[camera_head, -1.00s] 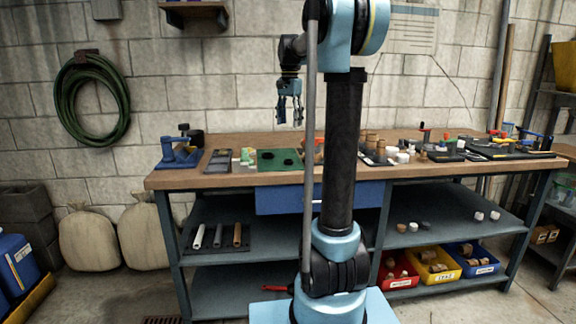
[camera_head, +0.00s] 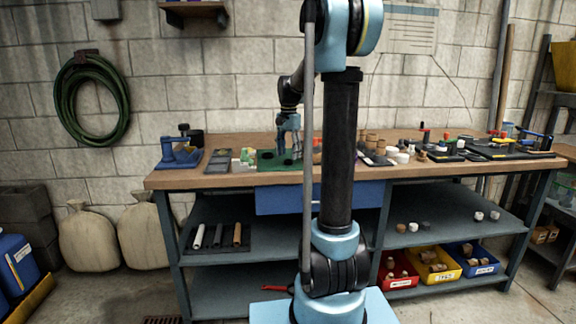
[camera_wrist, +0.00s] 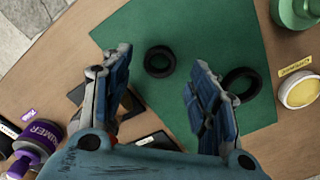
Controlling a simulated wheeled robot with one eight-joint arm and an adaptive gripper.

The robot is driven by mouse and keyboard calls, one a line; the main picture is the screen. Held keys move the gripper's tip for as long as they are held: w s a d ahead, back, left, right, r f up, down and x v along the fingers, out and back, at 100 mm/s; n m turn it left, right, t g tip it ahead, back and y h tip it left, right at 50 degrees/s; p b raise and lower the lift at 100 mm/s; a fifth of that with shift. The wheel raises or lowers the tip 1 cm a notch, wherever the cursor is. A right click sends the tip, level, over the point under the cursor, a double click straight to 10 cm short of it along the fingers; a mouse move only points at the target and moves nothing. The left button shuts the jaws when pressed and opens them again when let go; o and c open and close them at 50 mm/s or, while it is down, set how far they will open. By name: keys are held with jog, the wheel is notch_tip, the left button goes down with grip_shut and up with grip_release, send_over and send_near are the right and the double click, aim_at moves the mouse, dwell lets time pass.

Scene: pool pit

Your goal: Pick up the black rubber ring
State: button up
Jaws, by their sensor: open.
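Two black rubber rings lie flat on a green mat (camera_wrist: 205,35) on the workbench. In the wrist view, one ring (camera_wrist: 150,68) lies beyond and between my fingertips, with clear mat around it. The other ring (camera_wrist: 240,71) lies to the right, just outside my right finger, which partly covers it. My gripper (camera_wrist: 155,78) is open, with nothing between its fingers. In the head view my gripper (camera_head: 289,150) hangs low over the mat (camera_head: 268,166), pointing down; one dark ring (camera_head: 266,155) shows to its left.
A purple-labelled primer bottle (camera_wrist: 38,140) stands at the lower left of the wrist view, near a dark tray. Several small items crowd the bench (camera_head: 230,180) either side of the mat.

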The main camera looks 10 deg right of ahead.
jog(key=shift+f, duration=1.3)
jog(key=shift+c, duration=0.4)
jog(key=c, duration=0.8)
jog(key=shift+o, duration=0.2)
jog(key=shift+r, duration=0.15)
notch_tip(320, 180, up, 10)
